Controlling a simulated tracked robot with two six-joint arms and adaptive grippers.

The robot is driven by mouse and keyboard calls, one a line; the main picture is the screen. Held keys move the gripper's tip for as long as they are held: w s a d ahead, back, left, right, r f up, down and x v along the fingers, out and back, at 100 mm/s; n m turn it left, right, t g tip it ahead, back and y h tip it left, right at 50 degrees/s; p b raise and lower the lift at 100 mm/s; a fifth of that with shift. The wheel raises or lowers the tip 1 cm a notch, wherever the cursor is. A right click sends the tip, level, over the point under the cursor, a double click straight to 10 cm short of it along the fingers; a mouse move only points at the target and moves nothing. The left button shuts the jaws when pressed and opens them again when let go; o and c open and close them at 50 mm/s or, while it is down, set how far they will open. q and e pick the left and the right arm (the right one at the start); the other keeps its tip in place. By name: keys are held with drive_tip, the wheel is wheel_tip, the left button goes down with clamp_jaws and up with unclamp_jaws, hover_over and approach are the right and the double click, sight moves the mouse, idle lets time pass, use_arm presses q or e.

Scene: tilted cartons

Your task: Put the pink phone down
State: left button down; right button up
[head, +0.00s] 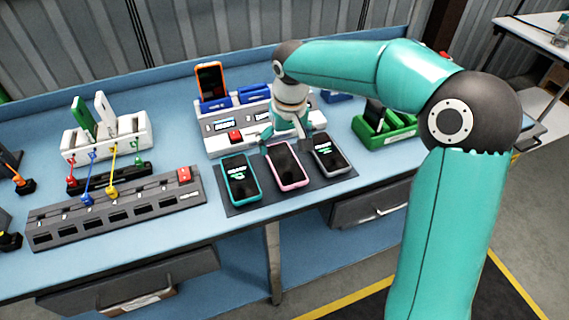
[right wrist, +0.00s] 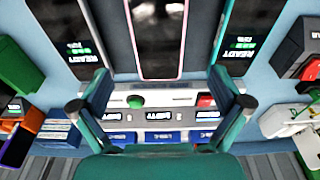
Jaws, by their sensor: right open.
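The pink phone (head: 288,168) lies flat, screen up, on a dark mat (head: 240,208). It lies between a teal phone (head: 240,180) and a grey phone (head: 330,156). My right gripper (head: 287,143) is open and empty at the far end of the pink phone. In the right wrist view, the pink phone (right wrist: 157,40) shows a dark screen with pink edges, partly cut off at the top. The open fingers of my right gripper (right wrist: 160,85) are spread on either side of its line, apart from it. My left gripper is not in view.
A white dock (head: 225,145) with blue slots and an orange phone (head: 211,80) stands behind the mat. A green holder (head: 385,128) is at right. A white rack (head: 106,138) and a grey switch panel (head: 115,208) with cables are at left.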

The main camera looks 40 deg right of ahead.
sight(285, 163)
drive_tip(key=shift+w+d+f+p, duration=0.15)
drive_tip(key=shift+f+p, duration=0.1)
drive_tip(key=shift+f, duration=1.4)
drive_tip(key=shift+w+f+p, duration=0.15)
drive_tip(key=shift+f+p, duration=0.1)
drive_tip(key=shift+f, duration=1.4)
drive_tip(key=shift+c, duration=0.3)
drive_tip(key=shift+r, duration=0.1)
drive_tip(key=c, duration=1.4)
